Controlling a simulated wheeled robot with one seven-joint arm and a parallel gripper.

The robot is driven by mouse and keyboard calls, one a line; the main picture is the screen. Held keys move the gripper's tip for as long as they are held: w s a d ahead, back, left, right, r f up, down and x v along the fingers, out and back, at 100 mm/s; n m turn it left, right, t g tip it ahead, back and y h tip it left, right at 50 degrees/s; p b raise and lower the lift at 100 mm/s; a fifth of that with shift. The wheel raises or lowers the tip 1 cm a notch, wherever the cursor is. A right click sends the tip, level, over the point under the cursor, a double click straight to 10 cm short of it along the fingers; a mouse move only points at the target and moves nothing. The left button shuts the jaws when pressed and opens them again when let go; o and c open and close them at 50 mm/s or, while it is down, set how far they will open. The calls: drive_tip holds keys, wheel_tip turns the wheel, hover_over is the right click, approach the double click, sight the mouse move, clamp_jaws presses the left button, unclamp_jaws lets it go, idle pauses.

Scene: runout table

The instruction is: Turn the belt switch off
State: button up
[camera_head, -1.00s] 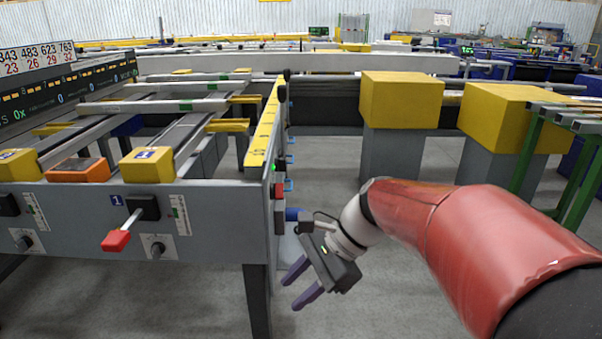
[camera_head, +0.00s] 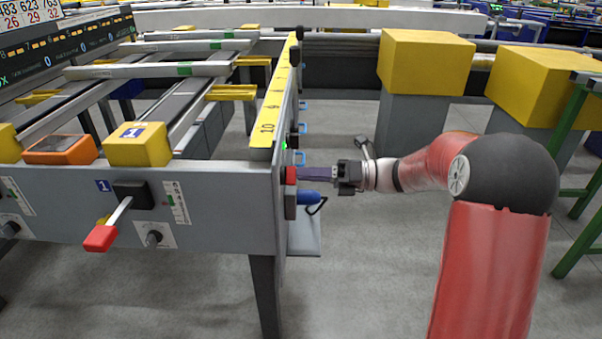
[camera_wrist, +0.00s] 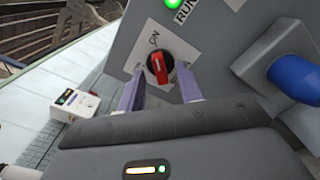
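The belt switch (camera_wrist: 159,67) is a red knob on a black base, on a white plate on the grey panel in the wrist view. Its light-marked end points towards the word ON. My gripper (camera_wrist: 160,88) is open, with one purple finger on each side just short of or around the knob. Contact cannot be told. In the head view my gripper (camera_head: 304,173) reaches level to the right end face of the table (camera_head: 220,215).
A green lamp (camera_wrist: 172,3) labelled RUN is lit above the switch. A blue knob on a grey box (camera_wrist: 295,78) sits close to its right. A red-handled lever (camera_head: 101,237) juts from the table front. Yellow blocks (camera_head: 427,62) stand behind my arm.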

sight(288, 175)
drive_tip(key=shift+a, duration=1.05)
drive_tip(key=shift+c, duration=0.2)
clamp_jaws()
